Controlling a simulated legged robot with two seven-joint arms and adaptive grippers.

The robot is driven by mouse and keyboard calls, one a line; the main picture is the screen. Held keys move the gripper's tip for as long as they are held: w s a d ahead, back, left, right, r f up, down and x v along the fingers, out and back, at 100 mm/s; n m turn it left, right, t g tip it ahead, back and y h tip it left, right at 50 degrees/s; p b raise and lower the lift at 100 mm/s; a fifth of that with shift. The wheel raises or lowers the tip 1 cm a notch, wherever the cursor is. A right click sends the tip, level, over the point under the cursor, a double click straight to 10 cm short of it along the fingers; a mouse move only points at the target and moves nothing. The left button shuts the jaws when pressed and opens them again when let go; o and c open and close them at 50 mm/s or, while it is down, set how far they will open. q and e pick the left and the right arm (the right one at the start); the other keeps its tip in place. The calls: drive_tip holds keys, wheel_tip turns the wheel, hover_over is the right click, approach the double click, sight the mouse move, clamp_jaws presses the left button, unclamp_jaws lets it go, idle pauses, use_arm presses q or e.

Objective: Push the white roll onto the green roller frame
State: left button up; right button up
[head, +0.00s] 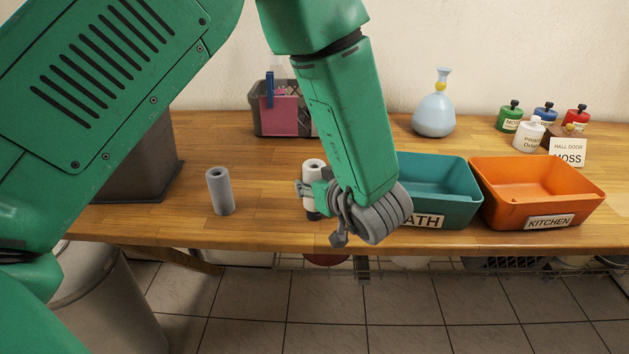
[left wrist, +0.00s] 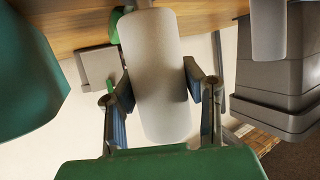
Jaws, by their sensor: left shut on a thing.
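The white roll (head: 313,166) stands roughly upright at the middle of the bench, partly hidden by my left gripper (head: 312,189). In the left wrist view the white roll (left wrist: 158,60) lies between the two fingers of my left gripper (left wrist: 152,92), which is shut on it. A small green part (left wrist: 114,26) shows beside the roll there, mostly hidden; I cannot tell whether it is the green roller frame. In the head view my left arm covers the area right of the roll. My right gripper is not in view.
A grey roll (head: 220,192) stands on the bench to the left. A teal bin (head: 440,181) and an orange bin (head: 540,190) are to the right. A grey caddy (head: 270,124), a pale blue vase-like thing (head: 434,116) and several small bottles stand behind. Bench between the rolls is clear.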

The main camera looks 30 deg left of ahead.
use_arm(q)
drive_tip(key=shift+f, duration=0.6)
drive_tip(key=o, duration=1.2)
drive_tip(key=shift+o, duration=0.2)
drive_tip(key=shift+d, duration=0.1)
drive_tip(key=v, duration=1.2)
drive_tip(key=shift+f, duration=0.1)
